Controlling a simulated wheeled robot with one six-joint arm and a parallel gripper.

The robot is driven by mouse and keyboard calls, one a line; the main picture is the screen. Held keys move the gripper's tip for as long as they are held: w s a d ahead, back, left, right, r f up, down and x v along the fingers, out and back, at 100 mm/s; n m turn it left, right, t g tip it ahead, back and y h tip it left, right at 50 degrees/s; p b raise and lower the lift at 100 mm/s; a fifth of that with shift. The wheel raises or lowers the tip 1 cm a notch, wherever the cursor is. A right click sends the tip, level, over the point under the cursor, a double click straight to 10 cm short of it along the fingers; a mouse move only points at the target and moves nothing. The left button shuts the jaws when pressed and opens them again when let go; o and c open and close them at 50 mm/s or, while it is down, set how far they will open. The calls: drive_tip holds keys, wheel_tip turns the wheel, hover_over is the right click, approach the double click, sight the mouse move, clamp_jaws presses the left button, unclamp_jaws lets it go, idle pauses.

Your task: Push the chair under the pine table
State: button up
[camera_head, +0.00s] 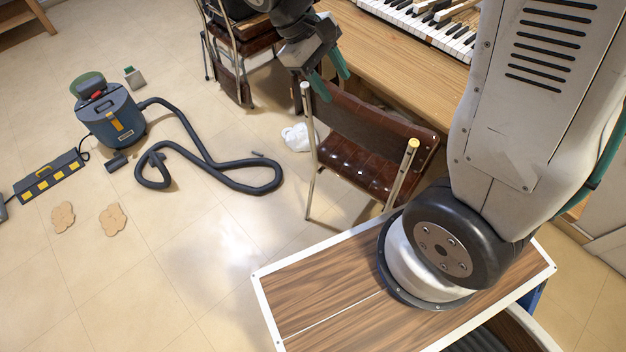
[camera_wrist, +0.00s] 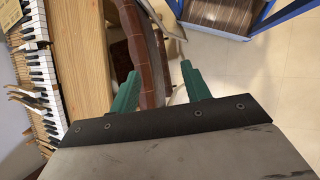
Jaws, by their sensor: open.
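The chair has a brown padded backrest (camera_head: 375,121), a dark brown seat (camera_head: 362,172) and a pale metal frame. It stands beside the pine table (camera_head: 385,55), with its right side close to the table edge. My gripper (camera_head: 330,74) is open, with teal fingers at the left end of the backrest. In the wrist view the backrest (camera_wrist: 150,60) shows between the spread fingers of my gripper (camera_wrist: 160,88), nearer the left finger. I cannot tell whether a finger touches it. The pine tabletop (camera_wrist: 88,55) shows left of it.
Piano keys (camera_head: 430,25) lie on the table. A second brown chair (camera_head: 250,45) stands behind my gripper. A white crumpled thing (camera_head: 296,137) lies beside the chair. A blue vacuum cleaner (camera_head: 112,122) and its dark hose (camera_head: 215,165) lie left. The lower-left floor is mostly clear.

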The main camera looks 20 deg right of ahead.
drive_tip(key=w+a+f+n+t+h, duration=0.15)
drive_tip(key=w+f+n, duration=0.25)
drive_tip(key=f, duration=0.8)
drive_tip(key=w+a+f+n+t+h, duration=0.1)
drive_tip(key=w+a+f+n+h, duration=0.2)
drive_tip(key=f, duration=0.8)
drive_tip(key=w+a+f+n+t+h, duration=0.15)
drive_tip(key=w+f+n, duration=0.3)
drive_tip(key=f, duration=0.75)
drive_tip(key=n+t, duration=0.5)
drive_tip(key=n, duration=0.2)
approach(311, 181)
drive_tip(key=x, duration=1.1)
clamp_jaws()
drive_tip(key=shift+s+d, duration=0.1)
